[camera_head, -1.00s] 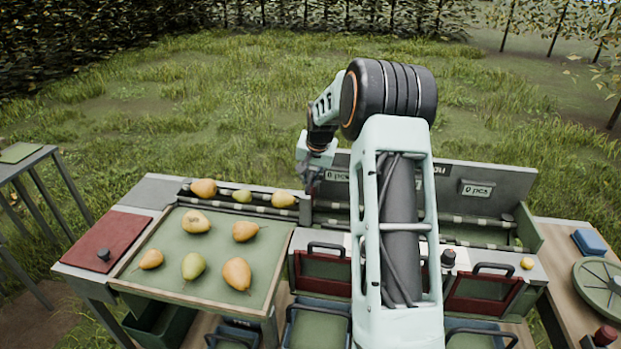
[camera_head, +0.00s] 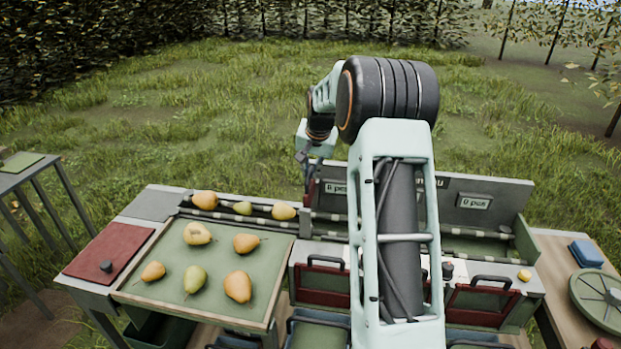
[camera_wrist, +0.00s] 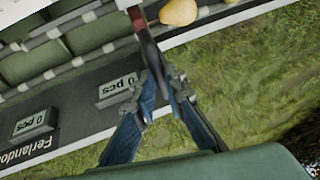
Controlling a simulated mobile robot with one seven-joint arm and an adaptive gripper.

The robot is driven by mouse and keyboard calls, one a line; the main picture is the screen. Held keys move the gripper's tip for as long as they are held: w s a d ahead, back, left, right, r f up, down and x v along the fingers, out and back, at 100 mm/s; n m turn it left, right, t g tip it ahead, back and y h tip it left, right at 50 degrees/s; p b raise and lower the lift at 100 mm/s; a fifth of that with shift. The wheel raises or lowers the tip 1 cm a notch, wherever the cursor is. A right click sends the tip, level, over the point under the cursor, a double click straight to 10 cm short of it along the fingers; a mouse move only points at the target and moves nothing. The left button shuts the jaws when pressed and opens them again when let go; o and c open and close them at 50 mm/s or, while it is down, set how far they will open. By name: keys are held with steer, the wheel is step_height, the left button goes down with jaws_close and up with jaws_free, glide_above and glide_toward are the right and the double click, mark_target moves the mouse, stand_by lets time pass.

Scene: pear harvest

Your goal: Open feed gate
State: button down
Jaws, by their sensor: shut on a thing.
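The feed gate, a narrow dark red plate (camera_head: 310,188), stands at the right end of the row of pears in the rear channel. In the wrist view the gate (camera_wrist: 146,42) runs up from between my fingertips. My gripper (camera_head: 313,166) is above the channel and is shut on the gate's top part; its blue fingers (camera_wrist: 157,92) meet there in the wrist view. Three pears lie in the channel left of the gate, the nearest one (camera_head: 284,211) close to it. I cannot tell whether the gate's lower edge is clear of the channel floor.
A green tray (camera_head: 213,262) with several pears is at the front left, beside a red panel (camera_head: 108,252). A rear board with count labels (camera_head: 474,202) stands right of the gate. My arm hides part of the sorting channel. Grass behind the bench is open.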

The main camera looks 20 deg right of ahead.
steer(key=c, duration=2)
jaws_free()
steer(key=shift+f, duration=0.1)
steer(key=shift+o, duration=0.2)
steer(key=v, duration=1.2)
